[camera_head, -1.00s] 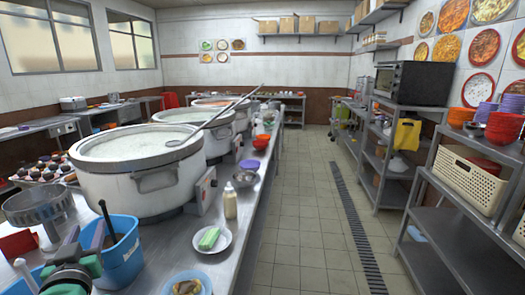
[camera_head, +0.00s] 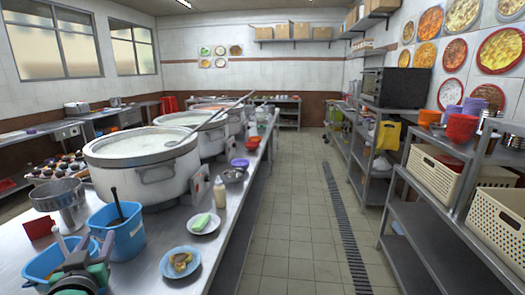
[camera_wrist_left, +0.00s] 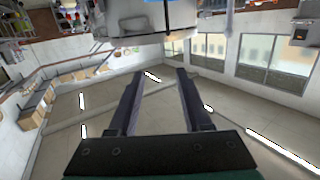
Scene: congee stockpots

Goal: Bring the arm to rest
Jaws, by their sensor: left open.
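My left gripper (camera_head: 88,250) shows at the lower left of the head view, raised in front of the counter's near end. In the left wrist view its two dark fingers (camera_wrist_left: 156,82) stand apart with nothing between them. That view looks toward the ceiling, windows and wall shelves. My right gripper is in neither view.
A blue bucket (camera_head: 126,240) and a blue tub (camera_head: 42,268) stand close by the left gripper. Big white stockpots (camera_head: 135,172) line the steel counter (camera_head: 150,230). A tiled aisle (camera_head: 290,215) is clear. Metal racks (camera_head: 430,230) stand at right.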

